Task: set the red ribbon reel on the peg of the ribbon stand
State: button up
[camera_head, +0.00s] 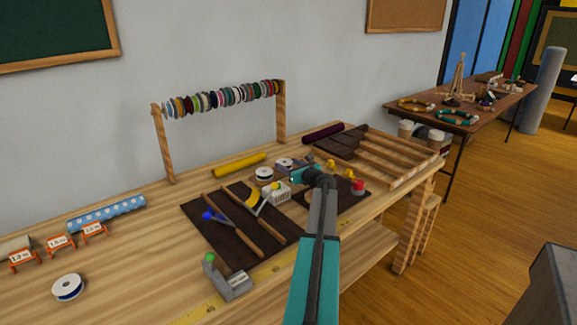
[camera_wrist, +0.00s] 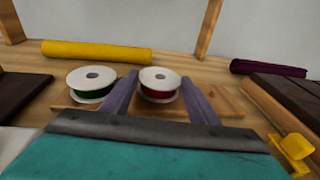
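The red ribbon reel (camera_wrist: 159,78) has white flanges and a dark centre hole. It sits on or just above a flat wooden board (camera_wrist: 226,103), between the tips of my gripper (camera_wrist: 160,77). The two purple fingers are spread, one on each side of the reel; I cannot tell if they touch it. In the head view my gripper (camera_head: 297,172) is over the bench beside the white reels. A tall wooden frame (camera_head: 163,143) carries a row of many coloured reels at the back. A separate single peg is not clearly visible.
A green ribbon reel (camera_wrist: 91,77) sits close to the left finger. A yellow roll (camera_wrist: 97,51) and a purple roll (camera_wrist: 268,68) lie behind. Dark mats with tools (camera_head: 203,225) and a slatted wooden rack (camera_head: 392,150) flank the area. A blue reel (camera_head: 68,287) lies front left.

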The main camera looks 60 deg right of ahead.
jog(key=o, duration=0.5)
jog(key=shift+r, duration=0.5)
notch_tip(320, 180, up, 3)
jog(key=shift+f, duration=0.1)
jog(key=shift+s+a+f, duration=0.1)
jog(key=shift+s+a, duration=0.3)
jog(key=shift+a, duration=0.1)
jog(key=shift+s+a+r+b, duration=0.1)
jog(key=shift+s+a+r, duration=0.15)
jog(key=shift+s+a, duration=1.45)
jog(key=shift+s+a+r+b, duration=0.2)
jog(key=shift+s+a, duration=0.85)
jog(key=shift+a, duration=1.25)
jog(key=shift+s+a+r+b, duration=0.1)
jog(key=shift+s+a+r, duration=0.15)
jog(key=shift+s+a, duration=1.45)
jog(key=shift+w+a, duration=0.25)
jog(key=shift+a, duration=0.15)
